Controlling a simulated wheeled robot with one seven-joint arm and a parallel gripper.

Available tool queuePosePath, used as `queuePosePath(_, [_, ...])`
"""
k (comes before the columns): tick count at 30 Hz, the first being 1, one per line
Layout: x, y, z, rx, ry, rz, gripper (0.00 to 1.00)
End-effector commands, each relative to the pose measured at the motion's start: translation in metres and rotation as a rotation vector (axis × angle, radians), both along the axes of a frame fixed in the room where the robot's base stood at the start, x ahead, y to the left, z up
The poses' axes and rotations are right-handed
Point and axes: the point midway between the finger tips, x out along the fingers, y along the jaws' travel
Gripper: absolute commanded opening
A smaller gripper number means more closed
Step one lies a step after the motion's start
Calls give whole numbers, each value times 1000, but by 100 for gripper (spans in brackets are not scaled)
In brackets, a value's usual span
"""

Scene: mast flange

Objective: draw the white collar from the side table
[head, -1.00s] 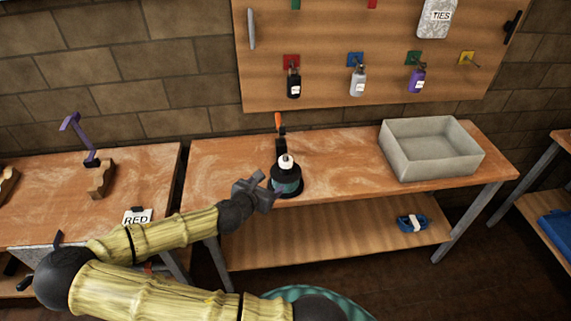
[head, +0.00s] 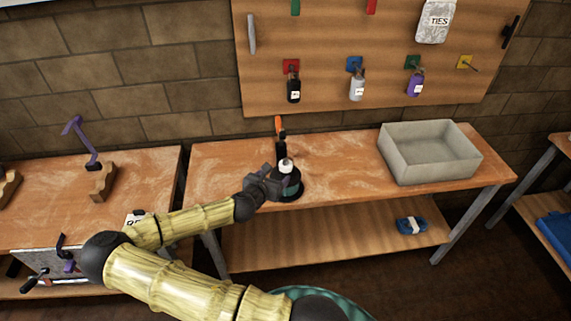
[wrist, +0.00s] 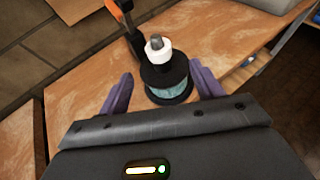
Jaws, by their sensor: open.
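The white collar (head: 286,165) sits around the top of a dark post on a black, round-based stand on the side table (head: 345,172). In the wrist view the white collar (wrist: 158,50) shows with a grey tip rising through it, above a black flange and a teal band. My gripper (head: 278,180) is at the stand's near left side. In the wrist view my gripper (wrist: 160,88) has its two purple fingers apart, one on each side of the stand, with the collar beyond and between them. Nothing is held; whether a finger touches the stand I cannot tell.
An orange-handled tool (head: 279,130) stands upright right behind the stand. A grey bin (head: 430,165) is at the table's right. A pegboard (head: 330,70) with hanging bottles is behind. A blue strap bundle (head: 411,226) lies on the lower shelf.

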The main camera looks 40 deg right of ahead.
Motion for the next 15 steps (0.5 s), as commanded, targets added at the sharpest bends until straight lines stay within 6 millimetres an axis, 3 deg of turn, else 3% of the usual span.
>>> queuePosePath(7, [18,-34,-14,0,0,-1,66])
queuePosePath(15, [22,-40,-19,0,0,0,66])
